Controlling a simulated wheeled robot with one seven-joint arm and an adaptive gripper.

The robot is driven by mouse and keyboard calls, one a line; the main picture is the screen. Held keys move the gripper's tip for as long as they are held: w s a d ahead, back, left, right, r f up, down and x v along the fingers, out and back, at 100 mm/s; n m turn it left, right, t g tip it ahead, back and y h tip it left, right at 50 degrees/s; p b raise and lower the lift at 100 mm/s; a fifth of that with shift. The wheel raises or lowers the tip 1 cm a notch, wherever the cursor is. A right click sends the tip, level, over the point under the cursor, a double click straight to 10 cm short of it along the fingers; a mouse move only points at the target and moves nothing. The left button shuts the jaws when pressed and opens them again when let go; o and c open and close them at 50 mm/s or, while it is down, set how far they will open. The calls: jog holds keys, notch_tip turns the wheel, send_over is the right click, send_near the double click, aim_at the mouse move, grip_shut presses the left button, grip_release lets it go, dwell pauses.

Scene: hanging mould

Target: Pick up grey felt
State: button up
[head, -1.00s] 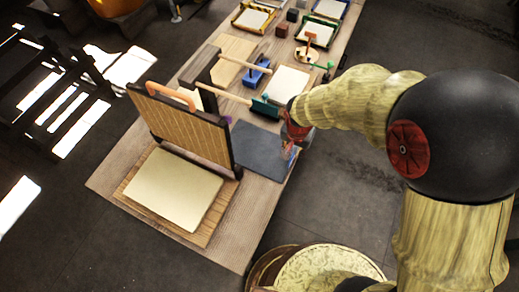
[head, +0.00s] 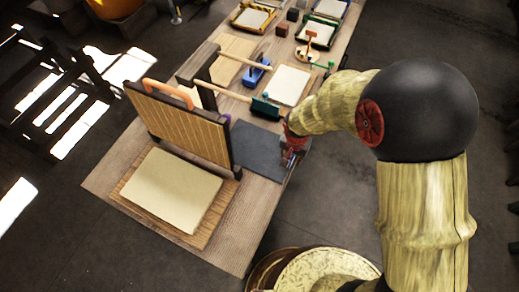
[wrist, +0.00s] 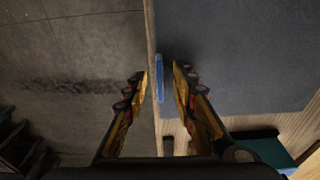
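The grey felt (head: 258,152) is a flat dark sheet on the table, right of the upright wooden panel. In the wrist view the felt (wrist: 245,60) fills the upper right, beside the table edge. My gripper (head: 291,157) is at the felt's right side, by the table edge. In the wrist view my gripper (wrist: 161,74) is open, its two fingers apart on either side of the edge. A narrow blue strip (wrist: 159,78) shows between the fingertips at that edge. I cannot tell whether a finger touches the felt.
A hinged wooden mould frame with an orange handle (head: 167,92) stands at left over a cream sheet (head: 172,189). A green-headed tool (head: 265,107) and a blue block (head: 257,72) lie behind the felt. Floor is open right of the table.

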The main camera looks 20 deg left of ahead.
jog(key=shift+c, duration=1.2)
jog(key=c, duration=0.4)
grip_shut()
